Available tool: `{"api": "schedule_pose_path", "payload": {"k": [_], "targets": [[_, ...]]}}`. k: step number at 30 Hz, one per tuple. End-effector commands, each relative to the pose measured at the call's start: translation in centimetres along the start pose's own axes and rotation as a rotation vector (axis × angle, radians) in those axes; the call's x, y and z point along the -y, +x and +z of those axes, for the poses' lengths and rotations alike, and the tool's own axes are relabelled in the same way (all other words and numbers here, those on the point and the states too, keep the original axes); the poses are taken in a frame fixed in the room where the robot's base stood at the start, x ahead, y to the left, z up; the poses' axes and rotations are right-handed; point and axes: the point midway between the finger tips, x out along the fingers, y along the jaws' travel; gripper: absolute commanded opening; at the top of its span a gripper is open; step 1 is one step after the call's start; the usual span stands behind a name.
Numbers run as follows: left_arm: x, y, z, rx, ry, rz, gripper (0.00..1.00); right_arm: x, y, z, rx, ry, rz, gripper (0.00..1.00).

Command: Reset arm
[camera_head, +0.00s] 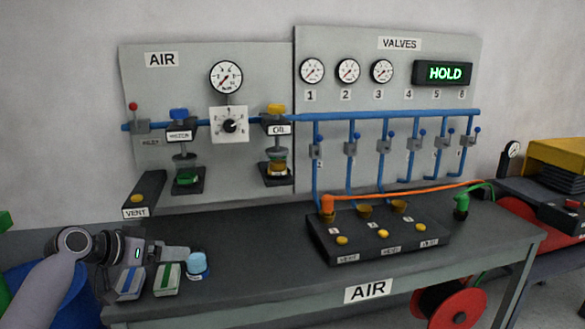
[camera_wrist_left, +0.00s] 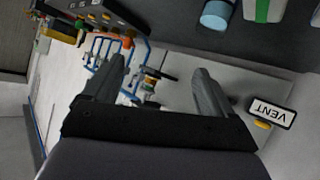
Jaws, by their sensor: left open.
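My left arm comes in from the lower left of the head view. My left gripper (camera_head: 178,252) is above the front left of the workbench (camera_head: 260,262), near a light blue cup (camera_head: 198,264) and two small striped blocks, one blue and white (camera_head: 130,282), one green and white (camera_head: 167,279). In the left wrist view my left gripper (camera_wrist_left: 162,65) shows two spread fingers with nothing between them. Beyond the fingers that view shows the panel, tilted, with its blue pipes. The light blue cup (camera_wrist_left: 217,14) is at its top edge. My right gripper is not in view.
The AIR panel (camera_head: 262,75) and the VALVES panel (camera_head: 440,95) stand behind the bench. A VENT block (camera_head: 150,188) juts out at left. A dark block with VENT buttons (camera_head: 375,250) stands on the bench. The bench's middle left is clear. A red reel (camera_head: 458,310) hangs below.

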Motion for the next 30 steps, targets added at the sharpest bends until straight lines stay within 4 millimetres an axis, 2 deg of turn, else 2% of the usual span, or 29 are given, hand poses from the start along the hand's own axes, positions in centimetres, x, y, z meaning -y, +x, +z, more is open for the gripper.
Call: {"api": "schedule_pose_path", "payload": {"k": [1,6,10,15,20,24,30], "targets": [[-0.3,1.2,3.1,0.024,-0.011,-0.023,0.86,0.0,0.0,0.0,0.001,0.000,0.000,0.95],[-1.5,3.4,11.7,0.070,-0.028,-0.112,0.86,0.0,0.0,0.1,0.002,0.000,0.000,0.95],[-3.0,4.0,17.9,0.092,-0.034,-0.171,0.86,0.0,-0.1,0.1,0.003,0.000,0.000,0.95],[-5.8,3.4,25.2,0.105,-0.034,-0.236,0.86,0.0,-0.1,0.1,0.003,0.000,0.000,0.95],[-8.9,1.6,31.1,0.105,-0.032,-0.286,0.86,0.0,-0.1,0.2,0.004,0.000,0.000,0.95],[-11.9,-0.8,35.2,0.095,-0.027,-0.322,0.86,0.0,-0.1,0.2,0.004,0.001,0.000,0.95],[-15.8,-4.5,38.9,0.076,-0.016,-0.359,0.86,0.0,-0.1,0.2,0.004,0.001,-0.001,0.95]]}}
